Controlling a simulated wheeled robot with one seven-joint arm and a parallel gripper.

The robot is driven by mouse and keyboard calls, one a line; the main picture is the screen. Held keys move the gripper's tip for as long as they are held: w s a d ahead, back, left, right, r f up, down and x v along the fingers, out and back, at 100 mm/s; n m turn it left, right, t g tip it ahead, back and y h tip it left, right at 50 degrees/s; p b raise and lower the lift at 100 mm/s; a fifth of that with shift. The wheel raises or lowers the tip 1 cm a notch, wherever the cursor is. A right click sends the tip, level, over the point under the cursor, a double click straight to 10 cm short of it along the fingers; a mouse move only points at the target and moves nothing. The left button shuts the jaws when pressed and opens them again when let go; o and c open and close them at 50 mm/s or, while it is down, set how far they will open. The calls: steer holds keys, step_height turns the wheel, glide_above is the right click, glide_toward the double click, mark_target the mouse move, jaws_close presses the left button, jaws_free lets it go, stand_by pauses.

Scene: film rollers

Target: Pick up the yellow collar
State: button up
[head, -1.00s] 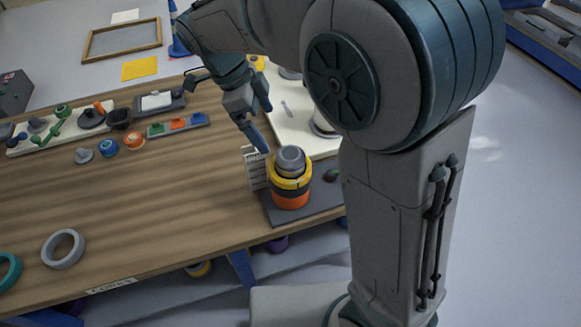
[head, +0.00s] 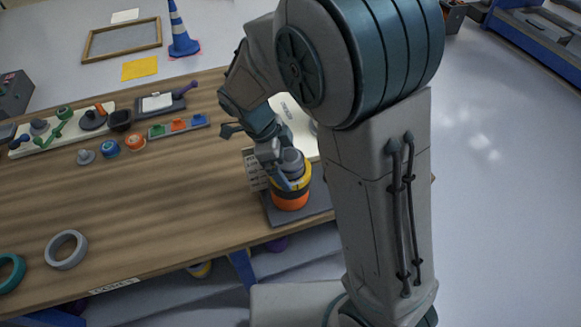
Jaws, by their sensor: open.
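The yellow collar (head: 303,181) sits around a stacked roller, above an orange band (head: 291,200) and below a grey top (head: 292,160). The stack stands upright on a dark base plate (head: 268,213) near the table's front edge. My gripper (head: 284,180) is open and over the front left of the stack, with its fingers at about the collar's height in the picture. The fingers cover part of the collar. I cannot tell whether they touch it.
A grey ring (head: 66,249) and a teal ring (head: 9,271) lie at the table's left front. Small parts and trays line the back left. The middle of the wooden table (head: 170,200) is clear.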

steer(key=shift+d+f, duration=0.2)
steer(key=shift+f, duration=0.4)
steer(key=c, duration=0.8)
